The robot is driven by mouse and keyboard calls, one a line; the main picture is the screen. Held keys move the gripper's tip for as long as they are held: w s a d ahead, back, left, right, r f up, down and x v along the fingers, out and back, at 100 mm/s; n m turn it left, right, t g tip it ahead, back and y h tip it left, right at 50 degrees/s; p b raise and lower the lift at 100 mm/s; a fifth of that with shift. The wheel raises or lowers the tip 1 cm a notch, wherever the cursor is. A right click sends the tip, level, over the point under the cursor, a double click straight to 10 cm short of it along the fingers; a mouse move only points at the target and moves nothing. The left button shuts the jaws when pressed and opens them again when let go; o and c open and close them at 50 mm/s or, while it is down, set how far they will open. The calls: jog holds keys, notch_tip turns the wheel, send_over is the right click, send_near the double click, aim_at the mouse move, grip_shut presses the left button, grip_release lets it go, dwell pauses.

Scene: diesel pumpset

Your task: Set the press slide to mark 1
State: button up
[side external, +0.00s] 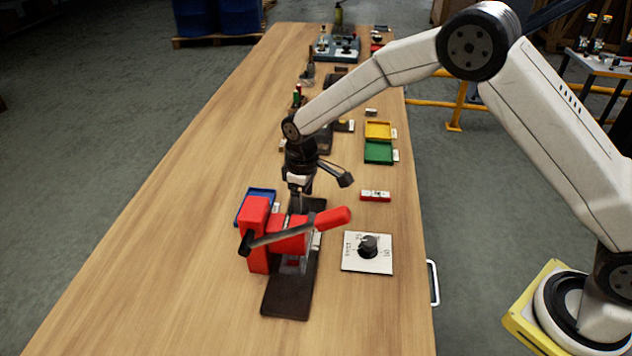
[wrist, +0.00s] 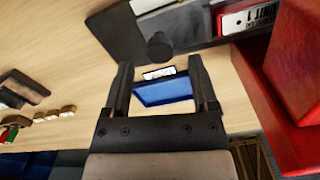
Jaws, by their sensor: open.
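The press (side external: 258,235) is red, with a long lever and a red handle, on a dark base plate (side external: 287,300). In the wrist view its red body (wrist: 300,60) fills the right side. A grey slide bar (wrist: 185,22) with a round black knob (wrist: 160,47) shows at the top of the wrist view, beside a white label whose marks I cannot read fully. My gripper (wrist: 161,66) is open, its fingers apart with nothing held, and the knob lies just beyond the fingertips. In the side view my gripper (side external: 299,205) is low behind the press, its fingertips partly hidden.
A blue tray (side external: 258,191) lies left of my gripper; it also shows between the fingers in the wrist view (wrist: 166,91). A dial plate (side external: 352,264) and a small red block (side external: 375,196) lie to the right. Yellow (side external: 378,130) and green (side external: 378,152) trays stand farther back. The table's left side is clear.

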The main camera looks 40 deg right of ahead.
jog(key=shift+r, duration=2.75)
jog(key=shift+s+d+r, duration=0.2)
jog(key=shift+s+d, duration=0.1)
jog(key=shift+d, duration=0.05)
jog(key=s+d+m+t, duration=0.1)
jog(key=s+d+m, duration=0.1)
jog(key=s+d, duration=0.2)
jog(key=s+d+r+m, duration=0.1)
jog(key=s+d, duration=0.3)
jog(key=s, duration=0.7)
jog(key=s+d+r+m+t, duration=0.1)
jog(key=s+d+m, duration=0.2)
jog(key=s, duration=0.4)
jog(key=shift+s+d+t, duration=0.25)
jog(key=shift+d+t, duration=0.05)
jog(key=shift+d, duration=0.2)
